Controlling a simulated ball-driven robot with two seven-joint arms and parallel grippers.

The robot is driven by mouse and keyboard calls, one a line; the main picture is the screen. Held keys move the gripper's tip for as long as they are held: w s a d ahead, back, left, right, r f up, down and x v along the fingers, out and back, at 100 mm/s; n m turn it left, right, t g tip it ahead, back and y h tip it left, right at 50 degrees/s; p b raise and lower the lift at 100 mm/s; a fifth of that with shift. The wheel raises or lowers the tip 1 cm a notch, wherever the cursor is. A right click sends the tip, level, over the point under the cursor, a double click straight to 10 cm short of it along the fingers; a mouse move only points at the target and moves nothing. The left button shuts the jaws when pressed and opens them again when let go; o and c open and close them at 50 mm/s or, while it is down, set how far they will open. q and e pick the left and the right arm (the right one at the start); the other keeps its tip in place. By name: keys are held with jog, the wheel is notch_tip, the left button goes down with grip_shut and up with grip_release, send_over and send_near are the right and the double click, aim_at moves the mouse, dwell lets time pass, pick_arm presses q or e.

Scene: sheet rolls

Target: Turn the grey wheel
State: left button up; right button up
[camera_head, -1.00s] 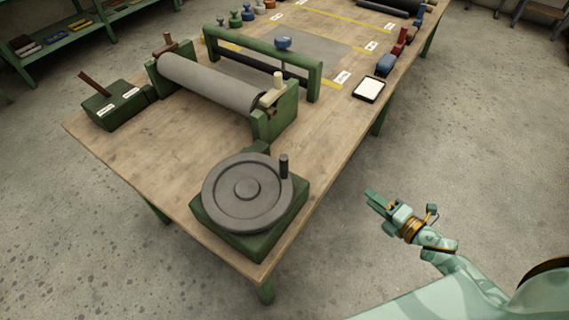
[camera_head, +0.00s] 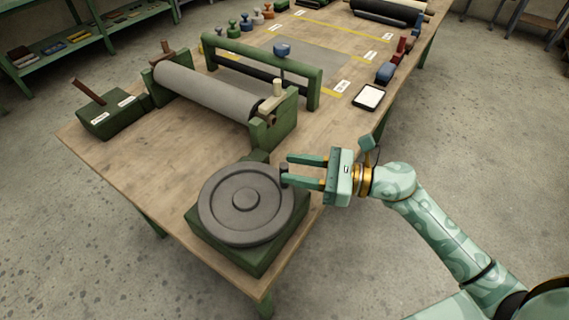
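The grey wheel (camera_head: 245,201) lies flat on a green base (camera_head: 248,256) at the table's near corner. Its dark upright handle (camera_head: 284,170) stands at the wheel's right rim, mostly hidden by my gripper. My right gripper (camera_head: 288,170) reaches in from the right above the wheel's right edge. Its two green fingers are spread apart, with the handle at or between their tips; I cannot tell whether they touch it. My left gripper is not in view.
A grey sheet roll (camera_head: 205,90) in a green stand is behind the wheel on the wooden table (camera_head: 130,165). A green box with a lever (camera_head: 112,120) stands at left. A white-faced tablet (camera_head: 369,97) lies near the right edge. Floor right of the table is clear.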

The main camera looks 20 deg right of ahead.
aim_at(284, 165)
jog(key=shift+x, duration=1.45)
grip_shut()
jog(key=shift+w+f+n+g+b, duration=0.3)
jog(key=shift+g+b, duration=0.1)
jog(key=shift+b, duration=0.55)
jog(key=shift+w+r+y, duration=0.1)
jog(key=shift+y, duration=0.2)
jog(key=shift+r, duration=0.15)
grip_release()
